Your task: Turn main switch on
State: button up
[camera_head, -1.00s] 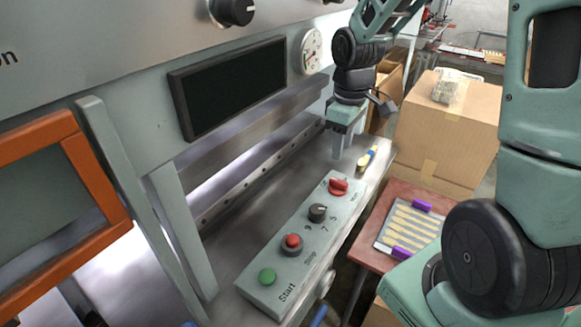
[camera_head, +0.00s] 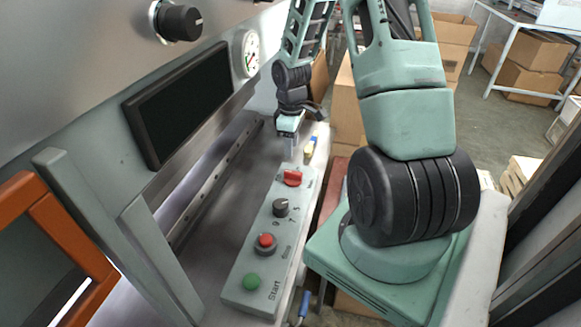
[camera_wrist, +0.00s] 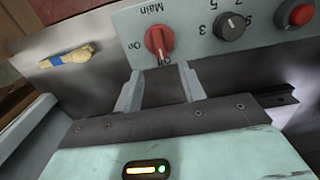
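The main switch is a red rotary knob (camera_head: 292,178) at the far end of the grey control panel (camera_head: 248,230). In the wrist view the red knob (camera_wrist: 159,41) sits under the word "Main", with "On" to its left and "Off" at its lower end. Its grip bar lies nearly upright in that view, its lower end by "Off". My gripper (camera_head: 294,152) is just beyond the knob in the head view. In the wrist view my gripper (camera_wrist: 159,74) is open and empty, its two fingers apart just below the knob, with no visible contact.
A black selector knob (camera_head: 280,207), a red stop button (camera_head: 265,242) and a green start button (camera_head: 251,281) share the panel. The press frame stands to the left.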

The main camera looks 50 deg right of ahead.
aim_at(291, 171)
notch_tip(291, 171, down, 10)
jog(key=shift+r+p, duration=0.15)
jog(key=shift+p, duration=0.7)
grip_shut()
